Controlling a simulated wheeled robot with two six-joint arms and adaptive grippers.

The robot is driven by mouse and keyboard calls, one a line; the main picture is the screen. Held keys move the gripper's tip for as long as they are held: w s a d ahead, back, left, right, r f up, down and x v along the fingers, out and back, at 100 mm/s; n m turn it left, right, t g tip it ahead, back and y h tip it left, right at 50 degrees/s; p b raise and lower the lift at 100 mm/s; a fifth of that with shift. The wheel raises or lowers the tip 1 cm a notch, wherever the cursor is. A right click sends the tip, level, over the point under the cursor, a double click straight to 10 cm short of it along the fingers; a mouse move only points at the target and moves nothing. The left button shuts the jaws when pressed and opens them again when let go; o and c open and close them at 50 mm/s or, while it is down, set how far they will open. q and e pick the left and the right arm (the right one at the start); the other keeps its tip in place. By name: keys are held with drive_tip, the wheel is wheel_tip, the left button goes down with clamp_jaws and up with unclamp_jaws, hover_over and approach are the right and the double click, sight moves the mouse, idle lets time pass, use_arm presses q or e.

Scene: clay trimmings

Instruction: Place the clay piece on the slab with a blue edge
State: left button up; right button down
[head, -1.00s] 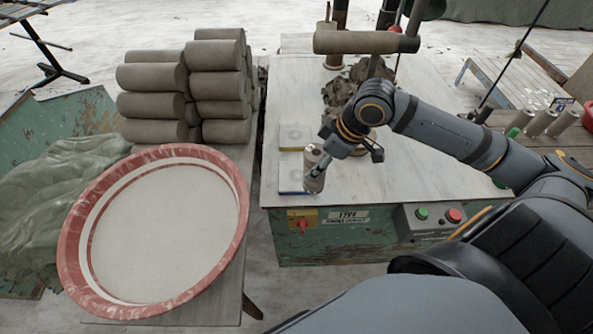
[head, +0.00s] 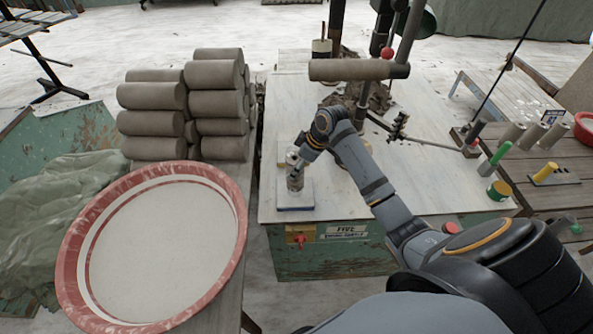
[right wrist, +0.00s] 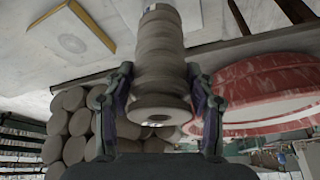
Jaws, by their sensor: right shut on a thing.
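The clay piece (head: 295,180) is a grey-brown ribbed cylinder, roughly upright. My right gripper (head: 297,163) is shut on it, and in the right wrist view the fingers (right wrist: 158,92) press on both sides of the clay piece (right wrist: 160,45). The pale slab with a blue edge (head: 305,199) lies near the front left corner of the work table. The clay piece is over the middle of this slab; I cannot tell whether its bottom touches it. A second slab, with a yellow edge (right wrist: 65,40), lies behind it. My left gripper is not in view.
Stacked clay cylinders (head: 215,108) and a red-rimmed basin (head: 236,225) stand to the left. A horizontal roller (head: 350,70) and clay scraps (head: 378,97) are behind the slabs. The table top (head: 440,185) is mostly clear on the right.

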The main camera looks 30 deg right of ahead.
drive_tip(key=f, duration=0.1)
drive_tip(key=f+p, duration=0.1)
drive_tip(key=f, duration=0.1)
drive_tip(key=shift+w+f+p, duration=0.1)
drive_tip(key=shift+w+p, duration=0.15)
drive_tip(key=shift+p, duration=0.05)
drive_tip(key=shift+f, duration=0.2)
drive_tip(key=shift+c, duration=2.3)
unclamp_jaws()
drive_tip(key=shift+f, duration=0.15)
